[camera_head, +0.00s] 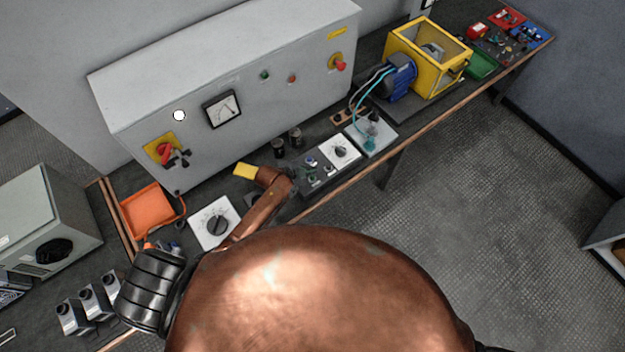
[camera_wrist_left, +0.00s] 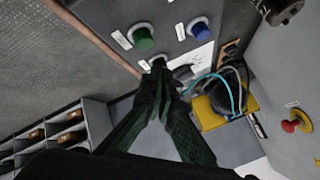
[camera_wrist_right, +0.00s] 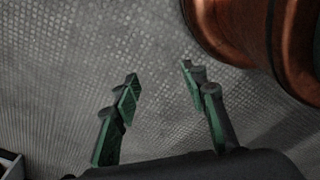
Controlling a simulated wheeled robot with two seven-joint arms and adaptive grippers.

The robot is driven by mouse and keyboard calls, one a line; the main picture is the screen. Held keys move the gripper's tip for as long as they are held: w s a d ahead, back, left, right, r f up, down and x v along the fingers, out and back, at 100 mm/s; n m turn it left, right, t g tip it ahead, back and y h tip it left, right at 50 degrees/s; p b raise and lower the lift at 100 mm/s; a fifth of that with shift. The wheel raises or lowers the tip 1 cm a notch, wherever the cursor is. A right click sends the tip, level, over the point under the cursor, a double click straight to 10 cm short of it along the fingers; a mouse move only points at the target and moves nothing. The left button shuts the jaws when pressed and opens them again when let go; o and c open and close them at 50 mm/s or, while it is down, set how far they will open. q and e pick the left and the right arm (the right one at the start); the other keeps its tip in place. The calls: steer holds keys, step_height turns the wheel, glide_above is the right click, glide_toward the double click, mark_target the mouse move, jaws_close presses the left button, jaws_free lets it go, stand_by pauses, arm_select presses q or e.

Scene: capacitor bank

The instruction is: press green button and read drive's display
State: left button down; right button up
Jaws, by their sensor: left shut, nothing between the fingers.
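In the head view my left gripper (camera_head: 298,176) is small, beside that box on the bench. The green button (camera_wrist_left: 141,38) shows just beyond the fingertips, apart from them in the picture. A blue button (camera_wrist_left: 199,28) sits to its right. The fingertips partly cover another control below the green button. I see no readable drive display. My right gripper (camera_wrist_right: 160,82) is open and empty above the grey floor.
A grey cabinet (camera_head: 290,40) with a gauge (camera_head: 222,109), small green (camera_head: 265,75) and red buttons, and a red knob (camera_head: 340,63) stands behind the bench. A white dial panel (camera_head: 341,150), blue motor (camera_head: 398,77) and yellow frame (camera_head: 446,80) lie to the right. Floor in front is clear.

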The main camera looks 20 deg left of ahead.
mark_target(312, 177)
arm_select(q)
steer(key=shift+s+f+b, duration=0.15)
steer(key=shift+f+b, duration=0.3)
steer(key=shift+f, duration=0.5)
arm_select(e)
steer(key=shift+s+d+f, duration=0.1)
steer(key=shift+s+f, duration=0.35)
steer(key=shift+f, duration=0.2)
steer(key=shift+s, duration=0.3)
arm_select(q)
steer(key=shift+f, duration=0.1)
arm_select(e)
steer(key=shift+f, duration=0.1)
arm_select(q)
steer(key=shift+f, duration=0.3)
arm_select(e)
steer(key=shift+f, duration=0.15)
